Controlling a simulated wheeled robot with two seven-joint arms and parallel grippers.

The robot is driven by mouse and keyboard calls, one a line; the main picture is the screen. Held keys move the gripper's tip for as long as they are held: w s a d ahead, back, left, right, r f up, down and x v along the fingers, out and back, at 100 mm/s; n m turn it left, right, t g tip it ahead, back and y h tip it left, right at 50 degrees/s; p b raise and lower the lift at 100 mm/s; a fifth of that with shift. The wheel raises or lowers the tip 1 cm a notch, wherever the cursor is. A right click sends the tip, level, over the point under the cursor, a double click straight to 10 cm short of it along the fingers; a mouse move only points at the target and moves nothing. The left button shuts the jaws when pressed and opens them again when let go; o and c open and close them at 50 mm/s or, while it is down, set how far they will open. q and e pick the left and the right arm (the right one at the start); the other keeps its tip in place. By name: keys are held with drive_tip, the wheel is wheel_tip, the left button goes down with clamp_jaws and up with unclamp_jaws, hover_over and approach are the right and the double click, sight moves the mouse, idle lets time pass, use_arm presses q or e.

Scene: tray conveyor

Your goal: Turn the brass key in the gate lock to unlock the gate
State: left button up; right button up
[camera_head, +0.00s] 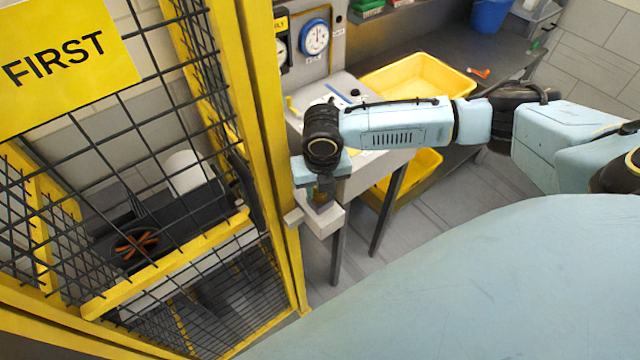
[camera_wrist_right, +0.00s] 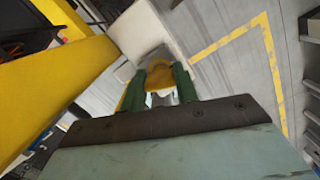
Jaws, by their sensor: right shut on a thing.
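The yellow gate frame with black mesh (camera_head: 150,130) stands at the left of the head view. The gate lock, a pale grey box (camera_head: 325,218), sits beside the gate's yellow post and also shows in the right wrist view (camera_wrist_right: 143,30). My right gripper (camera_head: 320,195) points down over the lock box. In the wrist view its green fingers (camera_wrist_right: 158,84) are shut on the brass key (camera_wrist_right: 158,74), whose yellow head shows between them. The key's shaft and the keyhole are hidden. My left gripper is not in view.
A grey bench with a yellow tray (camera_head: 418,75) stands behind my right arm. A wall panel with a blue gauge (camera_head: 315,37) is behind the gate post. Behind the mesh are a dark machine and an orange-spoked wheel (camera_head: 135,243). Open floor lies right of the lock.

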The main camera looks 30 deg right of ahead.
drive_tip(key=shift+m, duration=0.8)
drive_tip(key=shift+m+h, duration=0.3)
drive_tip(key=shift+m, duration=1.2)
drive_tip(key=shift+m, duration=0.3)
drive_tip(key=shift+m+g, duration=0.3)
drive_tip(key=shift+m, duration=0.9)
drive_tip(key=shift+o, duration=0.2)
drive_tip(key=m, duration=0.2)
drive_tip(key=shift+m, duration=0.3)
drive_tip(key=shift+s+r, duration=0.1)
clamp_jaws()
